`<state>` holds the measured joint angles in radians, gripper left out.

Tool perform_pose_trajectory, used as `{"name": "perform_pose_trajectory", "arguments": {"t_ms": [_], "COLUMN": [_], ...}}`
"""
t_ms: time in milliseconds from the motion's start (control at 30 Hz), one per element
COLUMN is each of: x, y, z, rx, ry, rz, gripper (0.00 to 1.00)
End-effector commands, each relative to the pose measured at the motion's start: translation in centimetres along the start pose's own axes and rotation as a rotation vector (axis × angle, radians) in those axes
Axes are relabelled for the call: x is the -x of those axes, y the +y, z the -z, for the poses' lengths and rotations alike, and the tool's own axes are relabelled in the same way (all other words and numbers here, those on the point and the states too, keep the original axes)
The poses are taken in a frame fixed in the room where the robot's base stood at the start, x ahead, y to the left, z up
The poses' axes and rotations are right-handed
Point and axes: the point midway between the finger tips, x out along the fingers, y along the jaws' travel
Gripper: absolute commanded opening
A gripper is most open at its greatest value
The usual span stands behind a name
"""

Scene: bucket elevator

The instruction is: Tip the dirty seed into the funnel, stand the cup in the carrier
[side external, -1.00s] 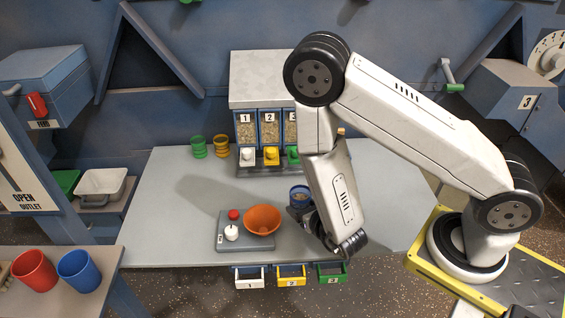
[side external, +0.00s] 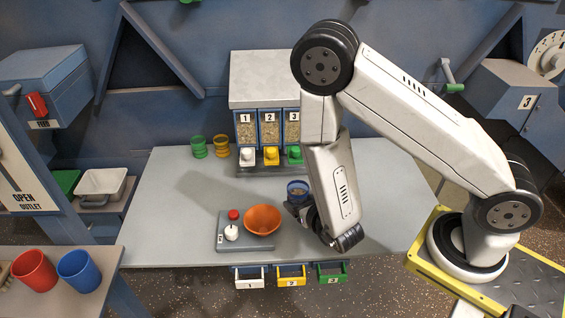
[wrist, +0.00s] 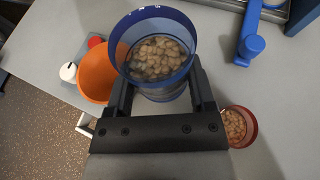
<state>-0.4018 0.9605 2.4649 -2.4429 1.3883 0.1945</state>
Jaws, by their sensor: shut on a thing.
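My gripper (wrist: 160,105) is shut on a blue cup (wrist: 178,20), which holds pale brown seeds (wrist: 157,57). The cup is upright or nearly so. In the side external view the blue cup (side external: 297,186) is beside my forearm, right of the orange funnel (side external: 262,220), and appears a little above the table. The funnel sits on a grey base (side external: 225,243) with a red button and a white knob. It also shows in the wrist view (wrist: 97,75), left of the cup and partly hidden by it. I cannot make out the carrier.
A red cup of seeds (wrist: 240,127) stands right of my gripper. Seed bins 1 to 3 (side external: 269,128) stand behind, with green (side external: 198,147) and yellow (side external: 220,148) cups beside them. Red (side external: 35,270) and blue (side external: 79,270) cups stand lower left. The table's left side is clear.

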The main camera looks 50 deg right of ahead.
Motion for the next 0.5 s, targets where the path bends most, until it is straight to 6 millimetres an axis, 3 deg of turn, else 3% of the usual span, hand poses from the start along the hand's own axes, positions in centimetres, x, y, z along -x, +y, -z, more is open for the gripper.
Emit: {"name": "perform_pose_trajectory", "arguments": {"t_ms": [500], "x": [-2.4], "y": [1.5], "z": [-8.0], "rx": [-0.017], "ry": [0.012], "rz": [0.03], "gripper": [0.09]}}
